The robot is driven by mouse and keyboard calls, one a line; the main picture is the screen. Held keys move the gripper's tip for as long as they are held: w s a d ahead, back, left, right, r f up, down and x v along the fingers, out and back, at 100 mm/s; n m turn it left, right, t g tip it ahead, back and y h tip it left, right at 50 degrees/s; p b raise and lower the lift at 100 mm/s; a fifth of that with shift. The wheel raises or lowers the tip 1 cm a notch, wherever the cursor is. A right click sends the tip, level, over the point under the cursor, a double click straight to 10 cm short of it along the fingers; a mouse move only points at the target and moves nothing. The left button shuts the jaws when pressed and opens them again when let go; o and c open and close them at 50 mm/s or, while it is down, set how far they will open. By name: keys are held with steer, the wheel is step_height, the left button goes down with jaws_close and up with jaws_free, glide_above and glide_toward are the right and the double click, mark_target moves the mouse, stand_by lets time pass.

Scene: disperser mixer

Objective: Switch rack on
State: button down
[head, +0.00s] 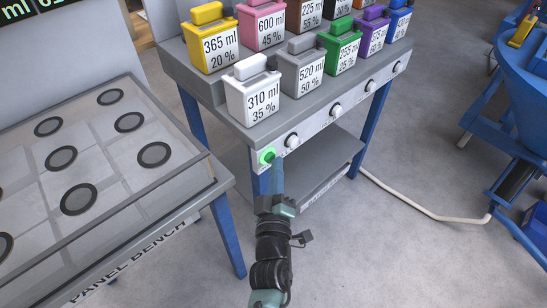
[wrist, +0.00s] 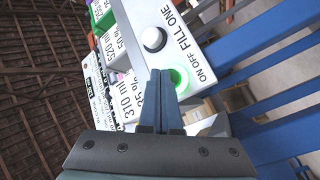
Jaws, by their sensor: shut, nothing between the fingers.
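The rack (head: 262,137) is a grey bench with blue legs, holding two rows of labelled coloured containers. A round green button (head: 267,156) glows at the left end of its front face. In the wrist view the green button (wrist: 179,80) shows beside the words "ON OFF". My gripper (head: 277,163) is shut and empty, with its fingertips at the button's right edge in the head view. In the wrist view my gripper (wrist: 160,75) has blue fingers closed together, partly overlapping the button. I cannot tell whether they touch it.
White knobs (head: 292,141) run along the rack's front face, right of the button; one white knob (wrist: 153,39) is close to my fingers in the wrist view. A panel bench (head: 200,199) with round holes stands at left. A blue machine (head: 525,75) and a pale hose (head: 425,210) are at right.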

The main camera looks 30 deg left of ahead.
steer(key=s+d+p, duration=0.2)
steer(key=d+p, duration=0.3)
steer(key=shift+d, duration=0.4)
stand_by(0.4)
